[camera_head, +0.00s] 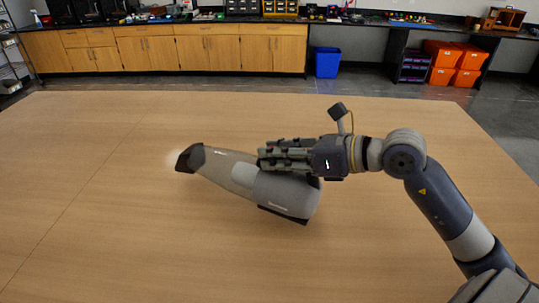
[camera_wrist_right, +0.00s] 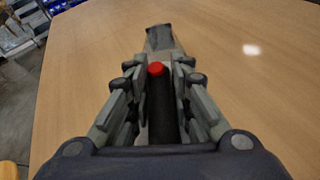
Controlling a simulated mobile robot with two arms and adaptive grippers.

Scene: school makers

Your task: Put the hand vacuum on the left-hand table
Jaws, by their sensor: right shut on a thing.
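The hand vacuum (camera_head: 285,195) is grey with a dark nozzle that points left in the head view. My right gripper (camera_head: 265,158) is shut on its upper part, at the handle. In the right wrist view the vacuum's dark handle with a red button (camera_wrist_right: 156,69) lies between the fingers of my right gripper (camera_wrist_right: 157,75). The vacuum is over the wooden table (camera_head: 110,220); I cannot tell whether it touches the top. A seam runs across the table's left part. My left gripper is not in view.
The tabletop around the vacuum is clear. Beyond it, across a strip of floor, stand wooden cabinets (camera_head: 150,52) under a dark counter, a blue bin (camera_head: 327,62) and several orange crates (camera_head: 441,55).

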